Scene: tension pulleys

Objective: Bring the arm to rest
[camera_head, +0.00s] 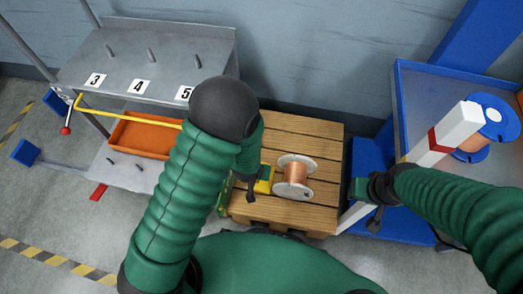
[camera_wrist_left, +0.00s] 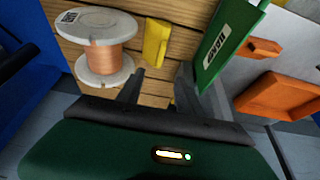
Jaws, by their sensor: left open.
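My left arm comes in from the lower left, bends at a dark elbow and hangs over the wooden pallet (camera_head: 315,128). Its gripper (camera_head: 238,197) is partly hidden by the forearm. In the left wrist view the gripper (camera_wrist_left: 160,88) has its two fingers apart with nothing between them. A copper-wound spool (camera_head: 295,176) with pale flanges sits on the pallet beside it; it also shows in the left wrist view (camera_wrist_left: 103,57). My right gripper (camera_head: 370,192) is at the right, by the blue cart; its jaw state is unclear.
A yellow piece (camera_wrist_left: 155,42) and a green labelled panel (camera_wrist_left: 225,48) are close to the left fingers. A grey rack (camera_head: 150,55) with pegs numbered 3, 4, 5 and an orange bin (camera_head: 143,137) stand left. A blue cart (camera_head: 400,215) with another spool (camera_head: 472,146) stands right.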

